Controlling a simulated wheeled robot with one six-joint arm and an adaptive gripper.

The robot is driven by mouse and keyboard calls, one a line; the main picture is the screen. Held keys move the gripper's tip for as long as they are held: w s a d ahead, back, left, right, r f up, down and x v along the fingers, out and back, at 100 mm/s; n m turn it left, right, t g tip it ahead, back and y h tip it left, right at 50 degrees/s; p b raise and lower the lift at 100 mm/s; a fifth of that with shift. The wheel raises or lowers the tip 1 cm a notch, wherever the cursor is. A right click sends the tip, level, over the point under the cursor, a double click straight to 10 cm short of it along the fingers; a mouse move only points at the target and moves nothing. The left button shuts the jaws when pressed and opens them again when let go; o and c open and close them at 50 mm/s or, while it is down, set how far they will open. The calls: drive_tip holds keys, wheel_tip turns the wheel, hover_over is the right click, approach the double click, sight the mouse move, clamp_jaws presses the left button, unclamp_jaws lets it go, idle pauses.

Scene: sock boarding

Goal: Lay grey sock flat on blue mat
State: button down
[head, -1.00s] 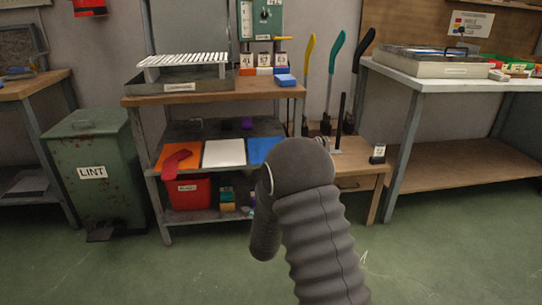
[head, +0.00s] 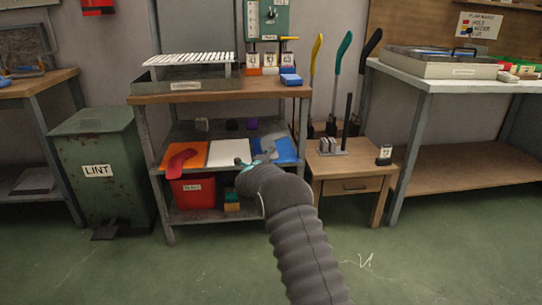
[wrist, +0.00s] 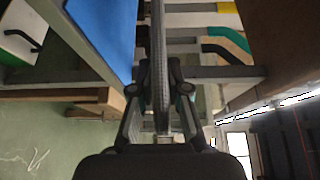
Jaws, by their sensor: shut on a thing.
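The blue mat (head: 288,149) lies on the middle shelf, at the right of a row of three mats. The grey sock (head: 268,147) shows in front of the blue mat in the head view, partly covering it; I cannot tell whether they touch. In the wrist view the sock (wrist: 159,45) is a narrow grey strip seen edge-on, running up from my gripper (wrist: 160,92). My gripper is shut on its near end. The blue mat (wrist: 105,32) is left of the sock there. My arm hides most of my gripper in the head view.
A white mat (head: 228,153) and an orange mat (head: 200,152) with a red sock (head: 180,163) lie to the left. The shelf's wooden top (head: 215,94) is above. A small wooden table (head: 340,170) stands close on the right.

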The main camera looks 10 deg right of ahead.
drive_tip(key=shift+f+b, duration=0.4)
drive_tip(key=shift+f, duration=1.9)
drive_tip(key=c, duration=1.1)
unclamp_jaws()
drive_tip(key=shift+o, duration=0.4)
drive_tip(key=o, duration=0.3)
drive_tip(key=shift+f+b, duration=0.65)
drive_tip(key=shift+b, duration=0.2)
drive_tip(key=shift+s, duration=0.1)
drive_tip(key=b+v, duration=0.3)
drive_tip(key=v, duration=0.5)
